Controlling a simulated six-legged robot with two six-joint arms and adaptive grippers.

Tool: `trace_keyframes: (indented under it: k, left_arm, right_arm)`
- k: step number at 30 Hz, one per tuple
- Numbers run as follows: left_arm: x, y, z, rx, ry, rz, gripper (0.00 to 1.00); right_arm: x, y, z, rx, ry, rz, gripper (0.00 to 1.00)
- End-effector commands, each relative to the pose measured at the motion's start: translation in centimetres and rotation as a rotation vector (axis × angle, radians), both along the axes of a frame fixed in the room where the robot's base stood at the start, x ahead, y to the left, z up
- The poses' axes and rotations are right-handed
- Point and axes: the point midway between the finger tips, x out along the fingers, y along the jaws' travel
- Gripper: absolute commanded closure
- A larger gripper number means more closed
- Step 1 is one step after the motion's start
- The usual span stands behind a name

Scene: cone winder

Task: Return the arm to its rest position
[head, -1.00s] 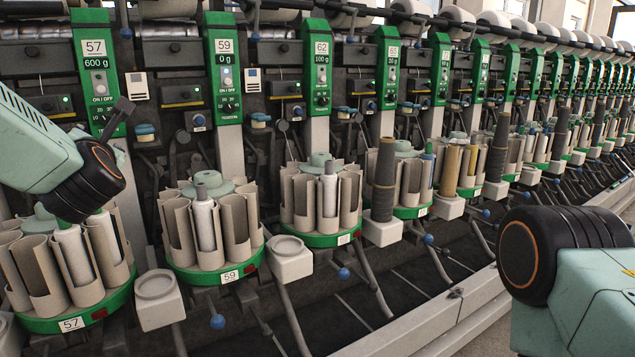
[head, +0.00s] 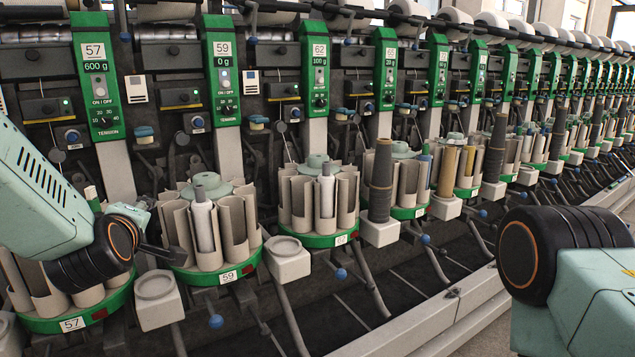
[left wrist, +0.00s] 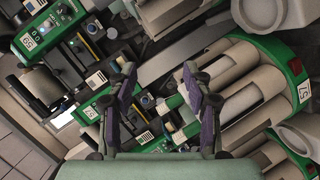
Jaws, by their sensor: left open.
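My left arm comes in from the left in the head view, its black wrist in front of the station 57 magazine (head: 40,325). My left gripper (head: 165,254) is a small dark shape pointing right, towards the station 59 magazine (head: 215,274); I cannot tell whether it touches anything there. In the left wrist view the left gripper (left wrist: 160,80) has its two dark fingers spread apart with nothing held between them. The station 57 magazine also shows there, tilted, at the right (left wrist: 296,68). My right arm shows at the lower right of the head view, but its gripper is out of sight.
A row of winder stations with green panels (head: 222,70) runs back to the right. Grey peg blocks (head: 155,300) and blue-knobbed levers (head: 216,321) jut out in front of the magazines. A pale rail (head: 400,325) runs along the floor side.

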Motion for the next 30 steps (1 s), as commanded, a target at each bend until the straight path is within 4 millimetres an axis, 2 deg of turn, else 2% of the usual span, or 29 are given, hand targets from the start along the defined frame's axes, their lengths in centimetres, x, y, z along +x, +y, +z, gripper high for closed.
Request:
trace_keyframes:
  k: [1,6,8,11,15,19,21,24,27,30]
  left_arm:
    - [-1.2,-1.0,-3.2,0.104,0.113,-0.073,0.5]
    - [-6.4,-3.7,-12.8,0.392,0.43,-0.342,0.5]
    - [-8.8,-4.5,-15.9,0.469,0.527,-0.441,0.5]
    - [-13.4,-5.7,-20.5,0.565,0.677,-0.609,0.5]
    - [-20.8,-7.1,-25.7,0.636,0.861,-0.835,0.5]
    - [-28.5,-8.1,-29.1,0.617,1.015,-0.999,0.5]
    - [-32.4,-8.4,-30.4,0.583,1.091,-1.059,0.5]
    - [-37.1,-8.6,-31.6,0.539,1.181,-1.111,0.5]
    - [-39.7,-8.6,-32.3,0.512,1.234,-1.136,0.5]
    - [-41.1,-8.6,-32.6,0.498,1.26,-1.148,0.5]
  right_arm:
    - [0.0,0.0,0.6,0.0,0.0,0.0,0.6]
    - [0.0,0.0,1.7,0.0,0.0,0.0,0.6]
    - [0.0,0.0,2.1,0.0,0.0,0.0,0.6]
    - [0.0,0.0,2.7,0.0,0.0,0.0,0.6]
    - [0.0,0.0,3.7,0.0,0.0,0.0,0.6]
    - [0.0,0.0,4.7,0.0,0.0,0.0,0.6]
    - [0.0,0.0,5.2,0.0,0.0,0.0,0.6]
    - [0.0,0.0,5.9,0.0,0.0,0.0,0.6]
    - [0.0,0.0,6.2,0.0,0.0,0.0,0.6]
    - [0.0,0.0,6.3,0.0,0.0,0.0,0.6]
